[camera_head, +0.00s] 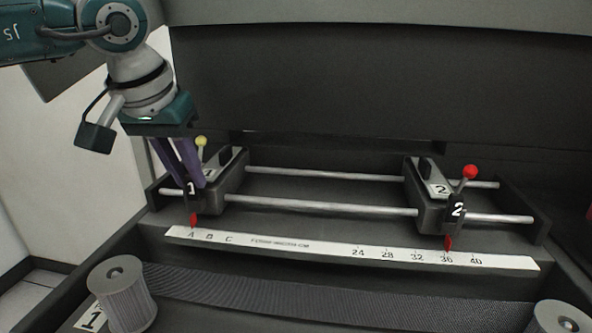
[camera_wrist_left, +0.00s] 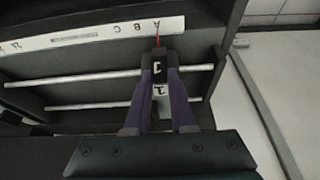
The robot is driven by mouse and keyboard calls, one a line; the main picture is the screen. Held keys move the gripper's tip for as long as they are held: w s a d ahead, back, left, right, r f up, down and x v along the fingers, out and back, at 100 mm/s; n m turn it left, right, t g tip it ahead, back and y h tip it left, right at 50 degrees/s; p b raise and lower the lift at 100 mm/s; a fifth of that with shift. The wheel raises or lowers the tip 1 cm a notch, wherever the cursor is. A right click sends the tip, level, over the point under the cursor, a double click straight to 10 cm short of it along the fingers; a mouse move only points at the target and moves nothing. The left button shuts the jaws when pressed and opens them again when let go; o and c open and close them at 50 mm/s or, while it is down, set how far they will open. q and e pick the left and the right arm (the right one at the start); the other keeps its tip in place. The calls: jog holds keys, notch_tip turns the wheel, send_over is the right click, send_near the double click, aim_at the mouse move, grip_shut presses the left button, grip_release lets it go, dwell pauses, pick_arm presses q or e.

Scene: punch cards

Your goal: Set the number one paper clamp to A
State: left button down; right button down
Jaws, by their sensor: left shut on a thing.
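The number one paper clamp (camera_head: 228,177) is a dark block on two metal rails at the left, with a yellow-knobbed lever and a red pointer. Its red pointer (camera_head: 194,220) is at the letter A on the white scale strip (camera_head: 300,246). In the left wrist view the pointer (camera_wrist_left: 158,40) also lines up with A. My left gripper (camera_head: 191,187) has purple fingers shut on the clamp's front part marked 1. The wrist view shows the fingers (camera_wrist_left: 160,88) on both sides of that part. My right gripper is not in view.
A second clamp (camera_head: 430,195) marked 2, with a red knob, sits at the right, its pointer near 36. The rails (camera_head: 320,206) between the clamps are clear. A ribbed roller (camera_head: 122,293) and a dark belt (camera_head: 330,300) lie in front.

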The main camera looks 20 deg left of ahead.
pick_arm(q)
jog(key=shift+a, duration=0.15)
jog(key=c, duration=0.8)
grip_release()
jog(key=shift+a, duration=0.1)
jog(key=shift+o, duration=0.2)
jog(key=shift+r, duration=0.1)
jog(key=v, duration=0.9)
jog(key=shift+s+r+b, duration=0.3)
jog(key=shift+b, duration=0.15)
